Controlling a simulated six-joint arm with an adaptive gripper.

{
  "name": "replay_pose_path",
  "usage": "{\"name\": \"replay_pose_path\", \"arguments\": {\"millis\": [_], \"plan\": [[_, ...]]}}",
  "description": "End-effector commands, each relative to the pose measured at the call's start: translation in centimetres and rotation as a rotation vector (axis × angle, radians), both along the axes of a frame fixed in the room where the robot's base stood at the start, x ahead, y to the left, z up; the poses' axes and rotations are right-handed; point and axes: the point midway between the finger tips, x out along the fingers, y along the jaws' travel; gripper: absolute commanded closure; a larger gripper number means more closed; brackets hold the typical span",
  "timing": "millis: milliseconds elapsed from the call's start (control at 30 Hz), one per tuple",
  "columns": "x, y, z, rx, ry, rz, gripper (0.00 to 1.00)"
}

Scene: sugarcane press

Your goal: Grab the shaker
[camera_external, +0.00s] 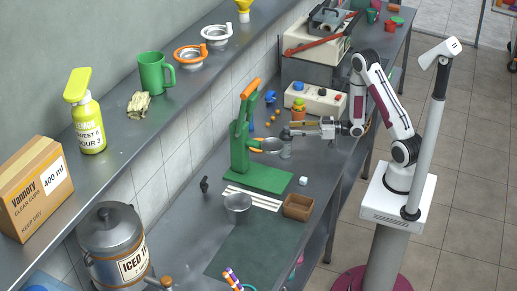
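A small grey, partly see-through cylinder (286,149), which looks like the shaker, stands upright to the right of the green press. My gripper (296,130) reaches in from the right, pointing left, with its fingertips close to the top of this cylinder. At this size I cannot tell whether the fingers touch it or are closed around it. The green press (241,142) with an orange handle end stands on a green base, and a round metal strainer-like part (270,145) sits between it and the cylinder.
A jar with orange and green (298,108) and a white control box (322,99) stand behind my gripper. The dark mat (247,256) is mostly clear.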

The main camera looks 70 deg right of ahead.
Motion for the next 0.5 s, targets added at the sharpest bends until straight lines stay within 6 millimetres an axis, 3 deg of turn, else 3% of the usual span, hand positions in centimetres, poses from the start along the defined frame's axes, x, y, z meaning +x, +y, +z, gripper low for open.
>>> {"name": "replay_pose_path", "arguments": {"millis": [500], "plan": [[3.9, 1.6, -0.2, 0.000, 0.000, 0.002, 0.63]]}}
